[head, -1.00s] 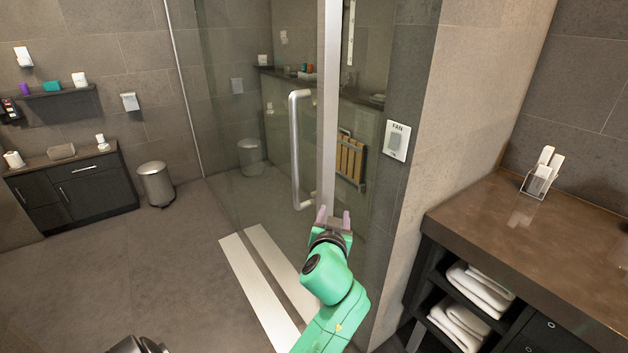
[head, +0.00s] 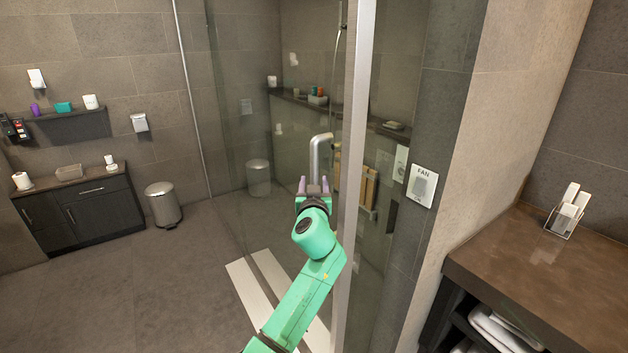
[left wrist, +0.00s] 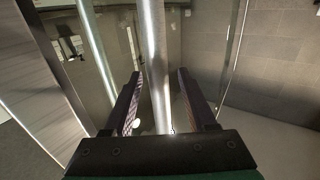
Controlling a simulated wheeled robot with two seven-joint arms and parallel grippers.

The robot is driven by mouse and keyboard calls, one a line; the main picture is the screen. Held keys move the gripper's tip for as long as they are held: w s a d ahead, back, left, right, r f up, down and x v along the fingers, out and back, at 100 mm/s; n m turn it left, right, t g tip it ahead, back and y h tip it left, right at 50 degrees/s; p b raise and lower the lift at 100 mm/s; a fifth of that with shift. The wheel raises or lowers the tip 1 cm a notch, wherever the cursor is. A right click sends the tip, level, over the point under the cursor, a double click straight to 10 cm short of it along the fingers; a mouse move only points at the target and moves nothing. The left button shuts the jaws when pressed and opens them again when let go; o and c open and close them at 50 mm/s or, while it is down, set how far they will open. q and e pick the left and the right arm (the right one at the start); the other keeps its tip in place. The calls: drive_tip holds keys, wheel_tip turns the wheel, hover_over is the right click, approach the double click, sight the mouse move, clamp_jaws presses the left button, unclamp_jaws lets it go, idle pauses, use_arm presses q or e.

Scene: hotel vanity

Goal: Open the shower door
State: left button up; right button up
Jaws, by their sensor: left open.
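The glass shower door (head: 240,130) stands at the middle of the head view, with a thick metal frame post (head: 357,130) at its right. Its tall metal handle (head: 320,146) shows only at its upper bend; my gripper and arm hide the lower part. My left gripper (head: 314,187) is open at the handle, fingers pointing up along it. In the left wrist view the handle bar (left wrist: 157,70) runs between the two spread fingers (left wrist: 160,100). I cannot tell whether either finger touches it. My right gripper is not in view.
A wall with a fan switch (head: 422,186) and a brown counter (head: 520,262) stand close at the right. A dark cabinet (head: 95,210) and a bin (head: 162,203) are at the far left. The floor at left is clear.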

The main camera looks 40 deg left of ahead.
use_arm(q)
drive_tip(key=shift+d, duration=0.2)
clamp_jaws()
idle(1.2)
